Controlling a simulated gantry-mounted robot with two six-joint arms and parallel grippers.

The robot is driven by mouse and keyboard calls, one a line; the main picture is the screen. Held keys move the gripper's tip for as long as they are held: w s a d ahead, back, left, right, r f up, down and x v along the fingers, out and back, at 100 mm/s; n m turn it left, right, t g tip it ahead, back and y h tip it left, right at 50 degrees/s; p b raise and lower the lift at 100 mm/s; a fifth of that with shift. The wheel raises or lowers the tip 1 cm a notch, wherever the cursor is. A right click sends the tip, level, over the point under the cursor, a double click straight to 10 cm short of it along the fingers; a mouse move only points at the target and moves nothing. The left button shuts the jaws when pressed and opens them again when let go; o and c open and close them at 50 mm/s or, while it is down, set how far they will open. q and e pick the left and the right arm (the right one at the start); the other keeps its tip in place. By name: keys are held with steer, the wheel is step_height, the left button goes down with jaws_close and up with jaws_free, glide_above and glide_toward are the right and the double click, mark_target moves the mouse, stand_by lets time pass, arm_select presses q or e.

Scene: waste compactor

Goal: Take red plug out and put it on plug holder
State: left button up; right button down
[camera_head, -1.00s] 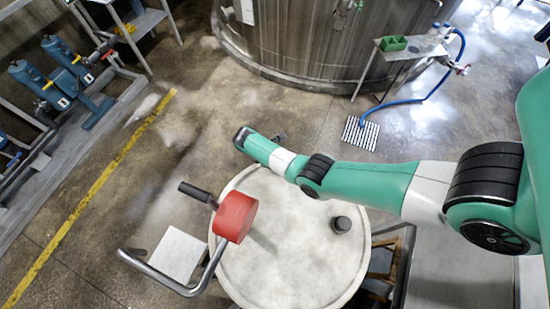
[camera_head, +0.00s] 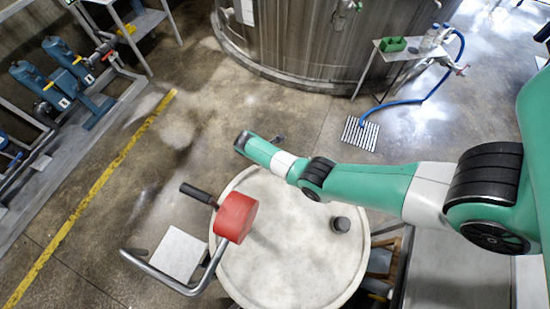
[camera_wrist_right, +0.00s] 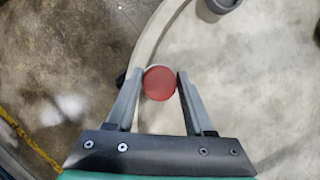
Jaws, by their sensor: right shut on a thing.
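A round red piece (camera_wrist_right: 160,83), seen end-on, sits between the fingertips of my right gripper (camera_wrist_right: 160,78) in the right wrist view. I take it for the red plug. Both fingers touch its sides. It shows in front of the rim of the round pale lid (camera_wrist_right: 255,75). In the head view my right arm reaches in from the right over the far rim of the lid (camera_head: 285,265); its fingers and the held piece are hidden by my wrist. No plug holder can be made out. My left gripper is not in view.
A dark cap (camera_head: 340,224) stands on the lid. The floor between is clear.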

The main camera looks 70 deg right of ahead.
steer(key=n+t+h+p, duration=0.1)
steer(key=n+p, duration=0.1)
steer(key=n, duration=0.1)
steer(key=shift+r+p, duration=0.2)
steer(key=shift+p, duration=0.1)
steer(key=shift+f+n, duration=0.1)
steer(key=shift+n, duration=0.3)
steer(key=shift+f, duration=0.1)
steer(key=shift+r+n+t+p, duration=0.2)
steer(key=shift+n+t+p, duration=0.1)
steer(key=shift+n+p, duration=0.4)
steer(key=n+t+p, duration=0.1)
steer(key=n+p, duration=0.1)
steer(key=shift+n, duration=0.8)
steer(key=shift+f+t+h, duration=0.2)
steer(key=shift+t+h, duration=0.1)
